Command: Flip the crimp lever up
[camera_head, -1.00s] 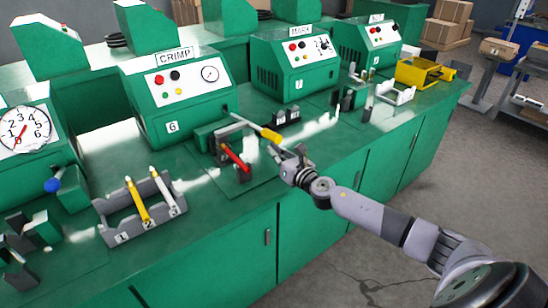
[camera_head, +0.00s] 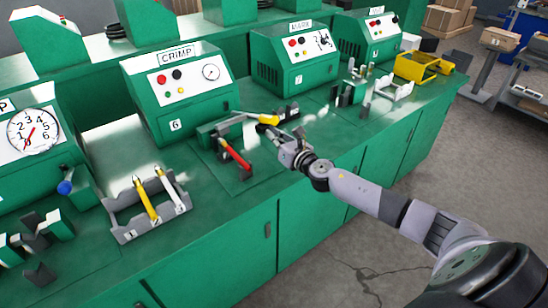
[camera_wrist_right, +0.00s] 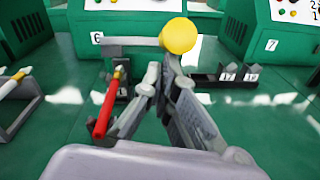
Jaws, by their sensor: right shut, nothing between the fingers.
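The crimp lever has a pale shaft and a yellow knob (camera_head: 268,119). It sticks out toward the right from the green station 6 under the CRIMP panel (camera_head: 178,80), near level with a slight droop at the knob. My right gripper (camera_head: 285,133) is shut and empty, just below and to the right of the knob. In the right wrist view the yellow knob (camera_wrist_right: 178,35) stands just beyond the fingertips (camera_wrist_right: 160,75); whether they touch it I cannot tell. A red-bodied piece (camera_head: 235,154) lies tilted in the station's fixture. My left gripper is out of view.
A grey rack (camera_head: 125,234) with a yellow and a white pen-like piece stands to the left. A small dark numbered rack (camera_head: 288,112) is behind the gripper. A yellow bin (camera_head: 420,68) stands far right. The front edge of the green bench is clear.

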